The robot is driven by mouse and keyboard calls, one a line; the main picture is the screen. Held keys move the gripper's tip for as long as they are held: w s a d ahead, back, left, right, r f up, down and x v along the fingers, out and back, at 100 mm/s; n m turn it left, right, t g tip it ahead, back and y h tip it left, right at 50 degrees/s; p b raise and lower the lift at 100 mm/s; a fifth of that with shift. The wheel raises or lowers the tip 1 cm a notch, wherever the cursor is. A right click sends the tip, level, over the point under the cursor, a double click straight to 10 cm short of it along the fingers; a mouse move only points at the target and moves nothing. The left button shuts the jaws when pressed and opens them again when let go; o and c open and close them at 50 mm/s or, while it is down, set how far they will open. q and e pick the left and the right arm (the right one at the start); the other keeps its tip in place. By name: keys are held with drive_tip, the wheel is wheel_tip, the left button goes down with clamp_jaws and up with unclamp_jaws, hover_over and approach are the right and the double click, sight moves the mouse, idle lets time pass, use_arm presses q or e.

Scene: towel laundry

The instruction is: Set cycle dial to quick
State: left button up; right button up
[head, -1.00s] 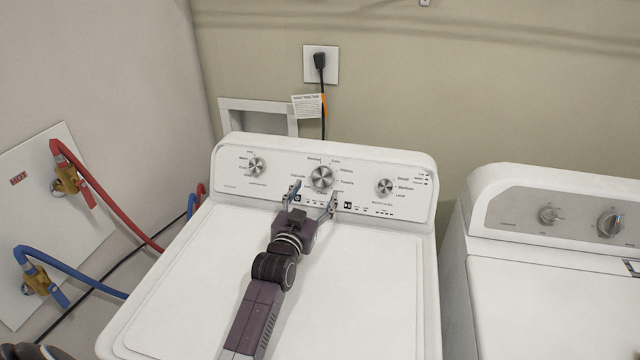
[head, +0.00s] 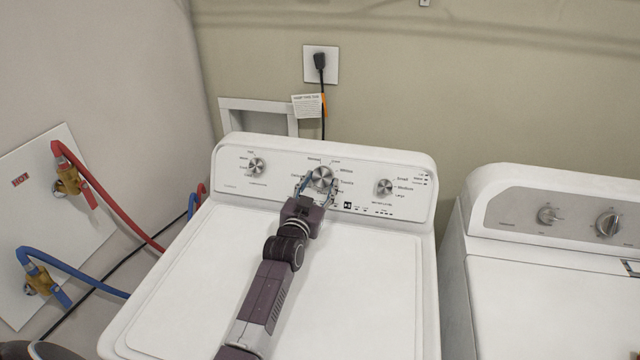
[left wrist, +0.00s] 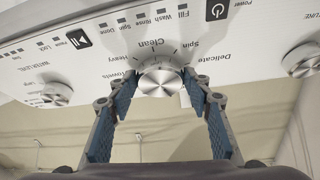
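The cycle dial (head: 321,177) is the large silver middle knob on the white washer's control panel; it also shows in the left wrist view (left wrist: 161,82). My left gripper (head: 317,184) has its two blue-padded fingers on either side of this dial, and their tips (left wrist: 161,78) appear to press its sides. Labels such as Clean, Heavy, Towels, Delicate and Spin surround the dial, upside down in the left wrist view. Its pointer is too small to read, and I see no Quick label clearly. My right gripper is not in view.
Smaller knobs sit left (head: 257,165) and right (head: 384,187) of the dial. The washer lid (head: 350,270) is clear except for my arm above it. A second machine (head: 550,280) stands at the right. Red (head: 105,200) and blue (head: 75,276) hoses run at the left.

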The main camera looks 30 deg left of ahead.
use_arm(q)
drive_tip(key=c, duration=0.5)
drive_tip(key=shift+o, duration=0.2)
drive_tip(key=shift+m, duration=0.3)
drive_tip(key=m+h, duration=0.1)
drive_tip(key=m, duration=0.1)
drive_tip(key=m+h, duration=0.1)
drive_tip(key=m, duration=0.1)
drive_tip(key=shift+a+r, duration=0.15)
drive_tip(key=shift+a, duration=0.15)
drive_tip(key=shift+a+r+m+g+h+p, duration=0.1)
drive_tip(key=shift+m+g+h+p, duration=0.15)
drive_tip(key=shift+m+h+p, duration=0.75)
drive_tip(key=shift+a+m+g+h+b, duration=0.1)
drive_tip(key=shift+m+g+h, duration=0.25)
drive_tip(key=shift+m, duration=1.35)
drive_tip(key=o, duration=1.2)
drive_tip(key=shift+c, duration=0.2)
